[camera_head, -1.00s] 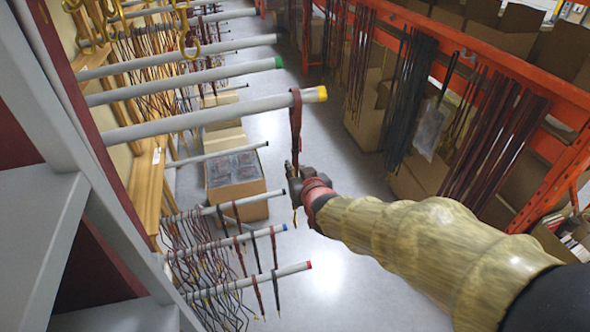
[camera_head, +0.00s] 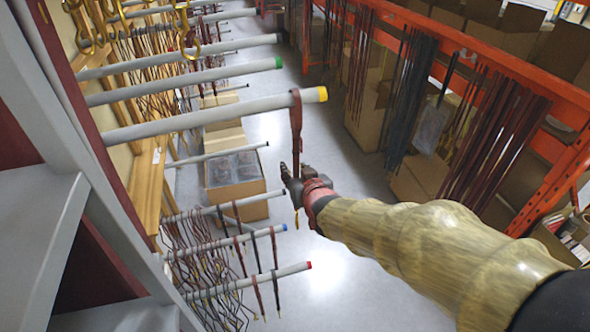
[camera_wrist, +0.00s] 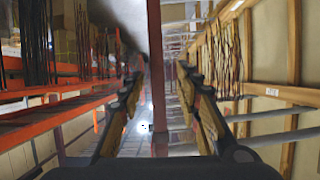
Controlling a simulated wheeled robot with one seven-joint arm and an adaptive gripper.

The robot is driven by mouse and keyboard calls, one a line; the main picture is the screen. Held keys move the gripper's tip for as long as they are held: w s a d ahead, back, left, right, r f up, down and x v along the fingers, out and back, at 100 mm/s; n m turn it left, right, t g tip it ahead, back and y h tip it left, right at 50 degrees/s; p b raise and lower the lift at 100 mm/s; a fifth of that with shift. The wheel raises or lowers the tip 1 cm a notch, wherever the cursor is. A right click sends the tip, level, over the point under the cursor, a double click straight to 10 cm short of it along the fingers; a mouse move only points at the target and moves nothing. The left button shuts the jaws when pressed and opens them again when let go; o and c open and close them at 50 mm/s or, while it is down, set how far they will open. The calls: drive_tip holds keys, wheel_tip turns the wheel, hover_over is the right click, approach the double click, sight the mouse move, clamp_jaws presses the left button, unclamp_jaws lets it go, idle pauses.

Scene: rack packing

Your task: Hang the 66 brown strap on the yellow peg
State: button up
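The brown strap (camera_head: 296,128) hangs over the grey bar with the yellow end cap, the yellow peg (camera_head: 230,113), close to its tip. It hangs straight down, and its thin lower end shows below my gripper. My gripper (camera_head: 287,172) is beside the strap, below the peg. In the wrist view, the strap (camera_wrist: 156,70) runs vertically between the two spread fingers of my gripper (camera_wrist: 160,78), with gaps on both sides. The fingers look open and not pressed on the strap.
A green-tipped peg (camera_head: 190,80) runs behind the yellow one. Lower pegs, including a blue-tipped one (camera_head: 230,241) and a red-tipped one (camera_head: 250,281), carry straps. A cardboard box (camera_head: 238,190) stands on the floor. An orange rack (camera_head: 480,50) with hanging straps is at right.

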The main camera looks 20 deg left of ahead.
drive_tip(key=v, duration=1.2)
drive_tip(key=s+d+f+g+h+b, duration=0.3)
drive_tip(key=s+d+f+g, duration=0.35)
drive_tip(key=s+f, duration=0.45)
drive_tip(key=s+d+f+m+h+b, duration=0.1)
drive_tip(key=s+d+f+m+b, duration=0.1)
drive_tip(key=d+b, duration=0.5)
drive_tip(key=s+d+f+m+h+b, duration=0.1)
drive_tip(key=s+d+f+m+b, duration=0.1)
drive_tip(key=s+d+f+b, duration=0.2)
drive_tip(key=s+d+f+m+h+b, duration=0.2)
drive_tip(key=d+f+b, duration=0.6)
drive_tip(key=d, duration=0.5)
drive_tip(key=shift+s+f+t+b, duration=0.15)
drive_tip(key=shift+s+t+b, duration=0.2)
drive_tip(key=shift+s+b, duration=0.6)
